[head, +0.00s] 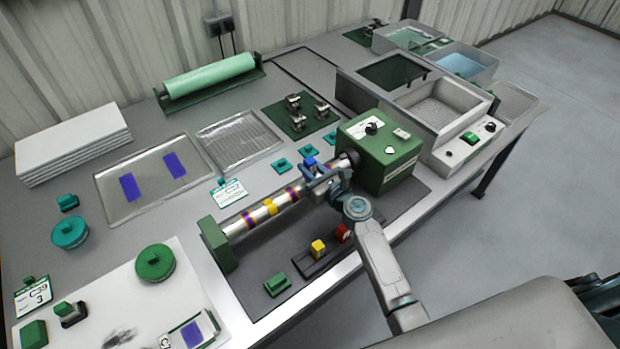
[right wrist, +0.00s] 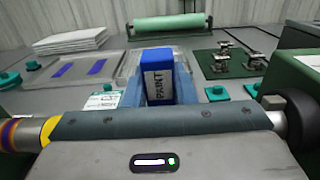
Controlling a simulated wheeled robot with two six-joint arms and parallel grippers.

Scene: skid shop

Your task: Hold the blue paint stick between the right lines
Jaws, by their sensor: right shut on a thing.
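The blue paint stick (right wrist: 158,82), a block with a PAINT label, is between the fingers of my right gripper (head: 316,172), which is shut on it. In the head view the blue stick (head: 310,161) shows just above the metal shaft (head: 235,228). The shaft has purple, orange and yellow bands and runs from a green end block (head: 216,245) to a green machine box (head: 382,155). My gripper is over the shaft's end near the box and hides part of it. I cannot tell whether the stick touches the shaft. My left gripper is not in view.
A yellow block (head: 318,247) and a red block (head: 342,232) stand on a dark rack in front of the shaft. A tray (head: 112,208) with two purple strips lies at left. A mint roll (head: 210,76) is at the back, and a grey basin unit (head: 445,150) is at right.

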